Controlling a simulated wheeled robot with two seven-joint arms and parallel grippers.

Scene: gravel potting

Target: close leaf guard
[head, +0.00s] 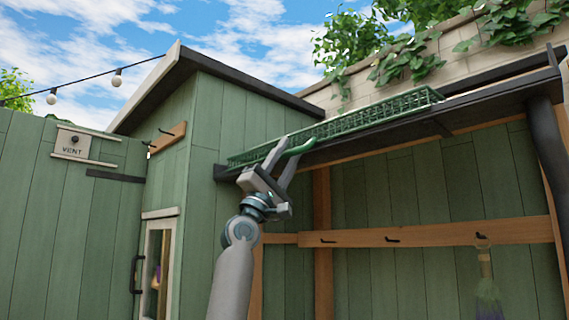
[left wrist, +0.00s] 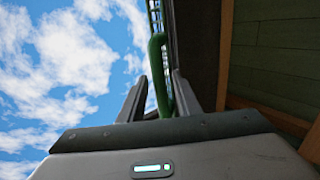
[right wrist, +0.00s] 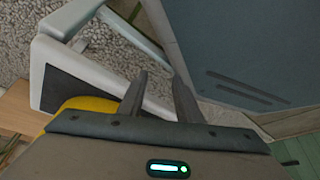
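The leaf guard (head: 365,115) is a long green mesh panel along the dark gutter (head: 400,125) at the roof edge. It looks tilted up from the gutter; how far I cannot tell. Its green handle (head: 301,147) hangs at the near side, toward the left end. My left gripper (head: 281,154) is raised to this handle. In the left wrist view the handle (left wrist: 157,75) stands between the two fingers, which look apart with gaps beside it. My right gripper (right wrist: 159,76) shows in the right wrist view, fingers apart and empty, low over the ground.
A green shed wall (head: 215,110) rises left of the gutter, with a dark downpipe (head: 548,130) at the right. A wooden hook rail (head: 430,234) runs below. In the right wrist view are gravel (right wrist: 105,55), a yellow object (right wrist: 88,105) and a blue-grey panel (right wrist: 250,45).

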